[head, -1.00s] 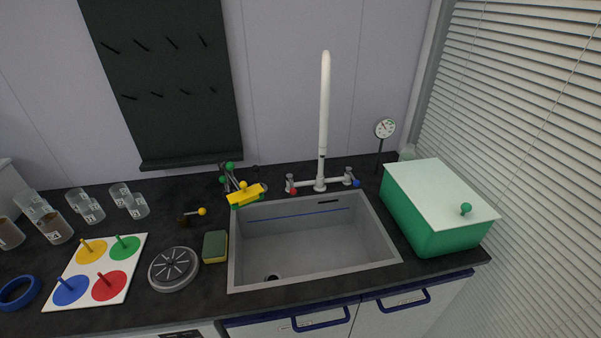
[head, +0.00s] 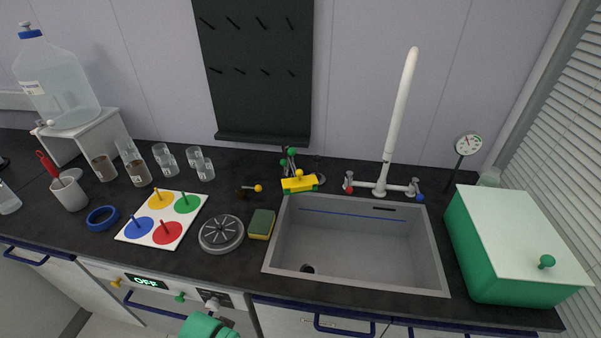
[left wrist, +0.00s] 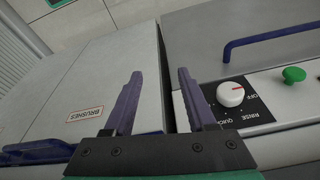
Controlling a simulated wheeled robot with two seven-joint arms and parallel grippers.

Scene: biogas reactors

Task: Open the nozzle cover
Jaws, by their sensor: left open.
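No part is labelled as a nozzle cover, and I cannot tell which thing it is. My left gripper (left wrist: 160,100) is open and empty in the left wrist view, its two dark purple fingers apart. It is in front of the cabinet fronts, beside a white dial (left wrist: 231,94) marked OFF, RINSE and QUICK. In the head view, a green part of my left arm shows at the bottom edge, below that dial (head: 212,303). A green knob (left wrist: 293,74) sits beside the dial. My right gripper is in neither view.
The counter holds a sink (head: 360,245), a green box with a white lid (head: 515,240), a round grey slotted disc (head: 221,234), a sponge (head: 261,224) and a peg board (head: 163,219). A BRUSHES drawer front (left wrist: 90,85) and blue handle (left wrist: 275,38) are near my left gripper.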

